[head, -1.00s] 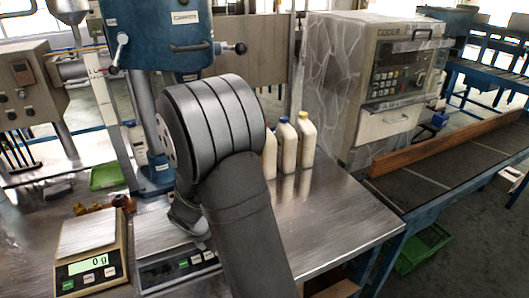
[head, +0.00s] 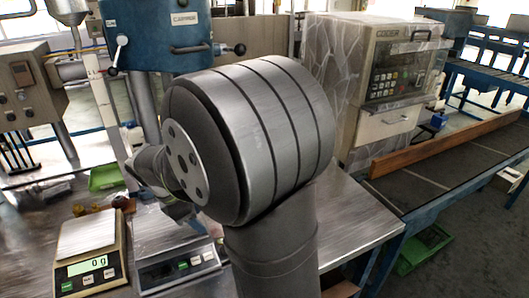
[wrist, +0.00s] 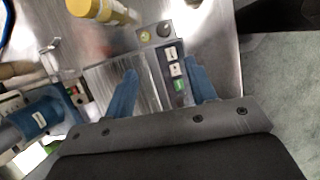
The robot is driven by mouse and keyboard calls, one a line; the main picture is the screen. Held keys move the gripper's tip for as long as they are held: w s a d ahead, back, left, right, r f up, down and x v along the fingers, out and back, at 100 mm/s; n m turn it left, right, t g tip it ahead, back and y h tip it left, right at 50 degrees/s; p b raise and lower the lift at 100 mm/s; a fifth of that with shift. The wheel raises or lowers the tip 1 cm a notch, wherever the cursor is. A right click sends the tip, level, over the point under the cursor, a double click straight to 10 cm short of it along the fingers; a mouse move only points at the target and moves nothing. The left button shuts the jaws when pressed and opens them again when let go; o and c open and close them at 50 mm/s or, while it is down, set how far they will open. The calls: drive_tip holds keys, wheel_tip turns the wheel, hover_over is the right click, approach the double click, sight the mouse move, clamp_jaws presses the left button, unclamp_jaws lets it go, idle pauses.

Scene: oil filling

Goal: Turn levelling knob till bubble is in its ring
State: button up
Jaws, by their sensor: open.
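A weighing scale (head: 180,268) with a dark display stands on the steel table, and its pan (wrist: 110,80) and buttons also show in the wrist view. At its far end in the wrist view is a small plate with a round yellow-green spot (wrist: 145,36), which looks like the bubble level, and a round dark knob (wrist: 163,30) beside it. The bubble is too small to place in its ring. My gripper (wrist: 162,78) is open and empty, its two blue fingers apart over the scale, short of the knob. In the head view the gripper (head: 178,212) shows above the scale's pan.
A second scale (head: 90,262) reading 0 g stands to the left. A yellow-capped bottle (wrist: 100,11) is near the knob in the wrist view. The blue machine (head: 160,40) stands behind. Table to the right (head: 355,225) is clear.

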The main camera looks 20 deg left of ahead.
drive_tip(key=w+d+r+m+g+y, duration=0.15)
drive_tip(key=w+m, duration=0.45)
drive_tip(key=m, duration=0.6)
drive_tip(key=w+r+m+g, duration=0.1)
drive_tip(key=w+r+m, duration=0.2)
drive_tip(key=w+m, duration=0.55)
drive_tip(key=w+d+r+m+g+y, duration=0.15)
drive_tip(key=w+m, duration=0.25)
drive_tip(key=m, duration=1.1)
drive_tip(key=shift+t+h, duration=0.3)
drive_tip(key=f, duration=0.9)
drive_tip(key=shift+s+a+f, duration=0.15)
drive_tip(key=shift+s+a, duration=0.05)
drive_tip(key=shift+a, duration=0.2)
drive_tip(key=shift+w+a+r, duration=0.1)
drive_tip(key=shift+r, duration=0.25)
wheel_tip(320, 180, up, 9)
drive_tip(key=w+d+r+t+y, duration=0.1)
drive_tip(key=w+d+r, duration=0.1)
drive_tip(key=d, duration=0.7)
drive_tip(key=shift+w+m, duration=0.35)
drive_tip(key=shift+w, duration=0.4)
